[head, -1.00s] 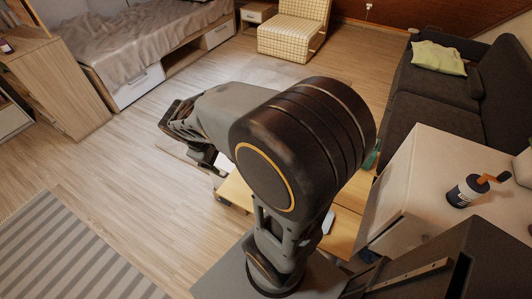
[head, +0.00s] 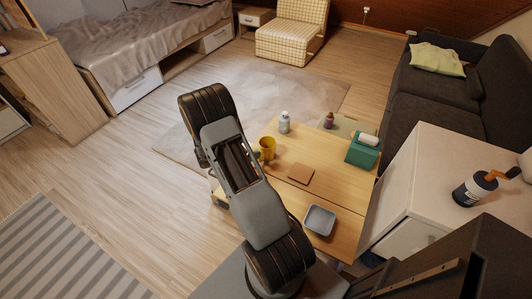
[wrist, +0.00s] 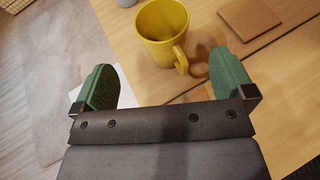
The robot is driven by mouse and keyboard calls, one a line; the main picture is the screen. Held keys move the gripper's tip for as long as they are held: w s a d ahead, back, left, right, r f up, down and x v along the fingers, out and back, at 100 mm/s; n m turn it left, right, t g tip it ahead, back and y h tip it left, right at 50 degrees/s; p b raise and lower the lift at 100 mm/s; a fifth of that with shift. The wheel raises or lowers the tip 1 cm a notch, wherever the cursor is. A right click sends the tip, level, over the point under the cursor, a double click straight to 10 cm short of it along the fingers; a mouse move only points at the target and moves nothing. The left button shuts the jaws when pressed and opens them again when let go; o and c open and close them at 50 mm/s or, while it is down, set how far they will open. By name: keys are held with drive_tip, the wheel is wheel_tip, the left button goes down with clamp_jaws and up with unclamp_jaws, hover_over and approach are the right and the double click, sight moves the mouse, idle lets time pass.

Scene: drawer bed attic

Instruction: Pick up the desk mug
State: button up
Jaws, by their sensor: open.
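The desk mug is a yellow mug (head: 267,148) standing upright on the wooden low table (head: 330,183). In the wrist view the yellow mug (wrist: 161,30) is at the top middle, its handle pointing toward the camera and to the right. My gripper (wrist: 165,82) is open, with green pads apart and nothing between them. The mug lies beyond the fingertips, roughly in line with the gap, and looks apart from both pads. In the head view my arm partly covers the table's left side, and the fingers are hidden.
On the table are a brown square coaster (head: 300,174), a grey tray (head: 320,220), a green box (head: 363,151), a pale bottle (head: 285,122) and a small dark bottle (head: 329,120). A white cabinet (head: 440,165) and dark sofa (head: 425,105) stand to the right.

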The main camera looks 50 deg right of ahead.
approach(273, 142)
drive_tip(key=shift+p+x, duration=0.3)
drive_tip(key=shift+x, duration=2.45)
drive_tip(key=shift+s, duration=0.1)
drive_tip(key=c, duration=1)
drive_tip(key=shift+r, duration=0.1)
drive_tip(key=shift+c, duration=0.2)
